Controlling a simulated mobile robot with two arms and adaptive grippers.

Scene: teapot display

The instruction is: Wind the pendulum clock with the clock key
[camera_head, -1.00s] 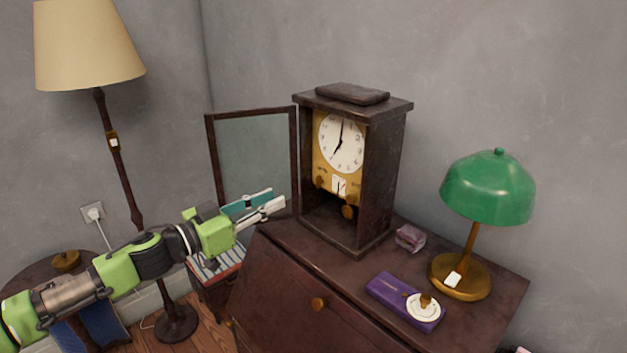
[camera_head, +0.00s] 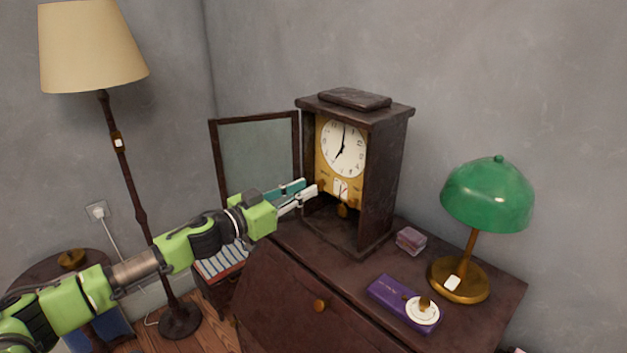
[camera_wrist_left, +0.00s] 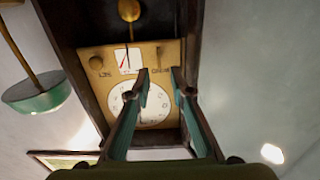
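The dark wooden pendulum clock (camera_head: 384,175) stands on the cabinet with its glass door open to the left. Its dial (camera_head: 343,148) and brass plate show. The pendulum bob (camera_head: 342,210) hangs below. My left gripper (camera_head: 314,193) is in front of the lower left of the plate, near a small brass piece (camera_head: 323,183). In the left wrist view, the clock is upside down and my left gripper (camera_wrist_left: 162,78) has its fingers apart, with nothing clearly between them. A brass knob (camera_wrist_left: 96,62) sits on the plate. I cannot tell whether either brass piece is the clock key. My right gripper is out of view.
The open glass door (camera_head: 258,155) stands close behind my left gripper. On the cabinet (camera_head: 290,283) are a green lamp (camera_head: 487,195), a purple case (camera_head: 385,292) with a white disc, and a small pinkish box (camera_head: 410,240). A floor lamp (camera_head: 120,150) stands left.

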